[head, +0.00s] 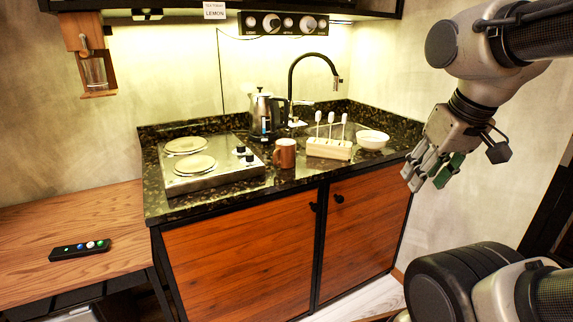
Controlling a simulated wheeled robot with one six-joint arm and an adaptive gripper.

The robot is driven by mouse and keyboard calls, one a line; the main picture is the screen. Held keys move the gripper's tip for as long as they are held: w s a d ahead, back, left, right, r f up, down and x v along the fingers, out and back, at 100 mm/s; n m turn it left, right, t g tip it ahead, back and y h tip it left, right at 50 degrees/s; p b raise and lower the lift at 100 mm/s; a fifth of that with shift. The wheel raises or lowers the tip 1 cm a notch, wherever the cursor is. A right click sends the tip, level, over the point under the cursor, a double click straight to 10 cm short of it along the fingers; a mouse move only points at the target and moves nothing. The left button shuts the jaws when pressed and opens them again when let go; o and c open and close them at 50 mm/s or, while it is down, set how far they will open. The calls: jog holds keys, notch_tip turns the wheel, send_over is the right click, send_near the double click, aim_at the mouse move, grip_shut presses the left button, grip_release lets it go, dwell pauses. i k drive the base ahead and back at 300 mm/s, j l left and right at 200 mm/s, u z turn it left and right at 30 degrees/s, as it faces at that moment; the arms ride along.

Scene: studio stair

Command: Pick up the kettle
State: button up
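The kettle (262,114) is silver with a black handle on its right side. It stands upright on the dark stone counter (300,183), towards the back, left of the black tap. My gripper (423,182) is at the right of the head view, in the air in front of the counter's right end, well apart from the kettle. Its fingers point down and left, and nothing shows between them. The kettle's lower right part is close behind the mug.
A two-plate hob (212,164) is left of the kettle. A brown mug (285,153), a wooden block with white-headed sticks (329,149) and a white bowl (372,139) stand in front and right. A black tap (291,80) arches behind. A wooden table (100,215) holds a remote (80,250).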

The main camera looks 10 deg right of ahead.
aim_at(264, 113)
jog(key=i+j, duration=0.1)
jog(key=i, duration=0.5)
jog(key=i+j+u, duration=0.15)
jog(key=i, duration=0.45)
